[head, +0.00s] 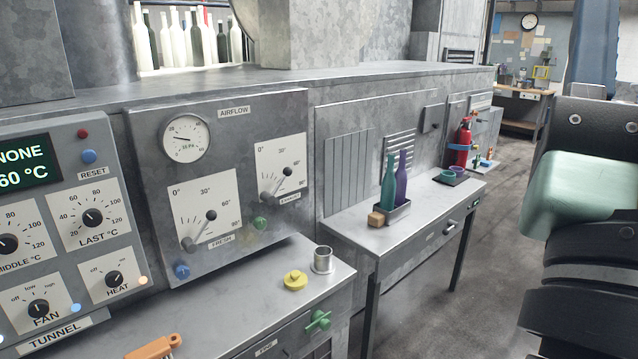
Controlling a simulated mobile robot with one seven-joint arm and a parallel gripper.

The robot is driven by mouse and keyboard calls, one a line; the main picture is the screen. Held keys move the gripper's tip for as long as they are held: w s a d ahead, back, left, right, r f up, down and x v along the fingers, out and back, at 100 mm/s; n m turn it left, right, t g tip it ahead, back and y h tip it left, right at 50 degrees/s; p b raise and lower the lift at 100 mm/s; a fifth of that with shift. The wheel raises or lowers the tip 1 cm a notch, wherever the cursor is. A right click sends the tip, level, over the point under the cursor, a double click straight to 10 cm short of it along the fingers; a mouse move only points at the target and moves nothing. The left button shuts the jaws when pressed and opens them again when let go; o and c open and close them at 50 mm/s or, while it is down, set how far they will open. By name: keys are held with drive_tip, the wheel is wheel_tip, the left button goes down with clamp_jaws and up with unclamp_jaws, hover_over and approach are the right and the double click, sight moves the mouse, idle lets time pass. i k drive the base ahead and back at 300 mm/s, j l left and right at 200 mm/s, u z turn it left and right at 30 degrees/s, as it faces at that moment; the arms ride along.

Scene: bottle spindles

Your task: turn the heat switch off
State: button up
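The heat switch (114,279) is a small black rotary knob on a pale plate marked "off" at left and "on" at right. It sits at the lower right of the grey tunnel control panel (78,180) at the left of the head view. Its pointer seems to lean up and right, toward "on", but it is small. An orange lamp (143,281) beside it looks lit. My gripper is not in view; dark and pale green parts of my arm fill the right edge, far from the panel.
The fan knob (38,309) is left of the heat switch and the last-temperature knob (92,217) above it. The airflow panel (225,180) stands to the right. A bench (250,310) below holds a yellow knob (295,281) and an orange-handled tool (152,347).

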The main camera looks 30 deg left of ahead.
sight(114, 279)
drive_tip(key=u, duration=0.5)
drive_tip(key=l+u, duration=0.1)
drive_tip(key=u, duration=0.9)
drive_tip(key=l+u, duration=0.1)
drive_tip(key=u, duration=0.9)
